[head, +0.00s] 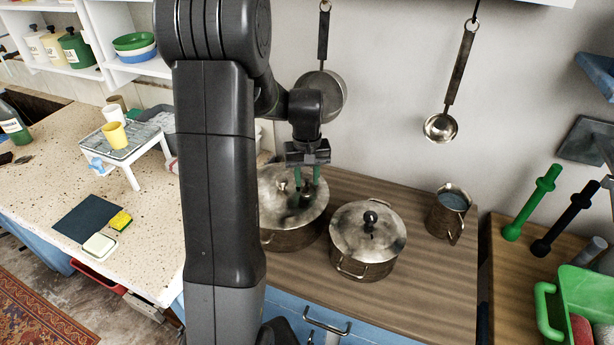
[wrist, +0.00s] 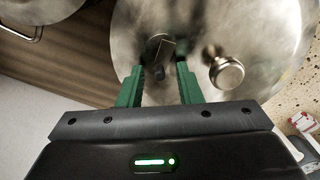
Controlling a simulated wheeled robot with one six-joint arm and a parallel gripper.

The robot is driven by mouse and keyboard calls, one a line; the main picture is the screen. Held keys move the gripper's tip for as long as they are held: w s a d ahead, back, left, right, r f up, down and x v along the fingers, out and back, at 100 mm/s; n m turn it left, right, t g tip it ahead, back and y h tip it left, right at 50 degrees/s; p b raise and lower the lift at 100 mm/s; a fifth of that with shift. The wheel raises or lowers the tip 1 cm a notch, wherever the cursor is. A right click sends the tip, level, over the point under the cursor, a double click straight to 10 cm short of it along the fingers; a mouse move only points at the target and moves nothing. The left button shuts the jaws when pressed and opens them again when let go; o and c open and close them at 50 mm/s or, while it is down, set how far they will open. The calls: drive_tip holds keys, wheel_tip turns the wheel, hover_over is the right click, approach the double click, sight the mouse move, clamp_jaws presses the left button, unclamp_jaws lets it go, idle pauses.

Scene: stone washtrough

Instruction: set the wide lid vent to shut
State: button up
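The wide lid (head: 275,208) lies on the larger pot, partly hidden behind my arm. Its round metal knob (wrist: 228,73) shows in the wrist view. The wide lid vent (wrist: 160,48) is a small flat tab with a dark part beside it, left of the knob in the wrist view. Its exact setting is hard to read. My gripper (head: 306,181) points down just above the lid. In the wrist view its two green fingers (wrist: 159,84) are apart, with the tab roughly between their tips and no clear contact. The vent is mostly hidden in the head view.
A smaller lidded pot (head: 368,237) stands close to the right. A metal jug (head: 450,212) stands farther right on the wooden counter (head: 420,285). A pan (head: 322,92) and a ladle (head: 441,124) hang on the wall behind. The counter's front right is clear.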

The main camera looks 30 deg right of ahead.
sight(307, 180)
wheel_tip(307, 180, up, 14)
drive_tip(key=shift+b, duration=0.4)
drive_tip(key=shift+f, duration=0.2)
idle(0.5)
wheel_tip(307, 180, down, 14)
drive_tip(key=shift+r+p, duration=0.15)
drive_tip(key=shift+p, duration=0.25)
drive_tip(key=shift+r, duration=0.1)
idle(0.3)
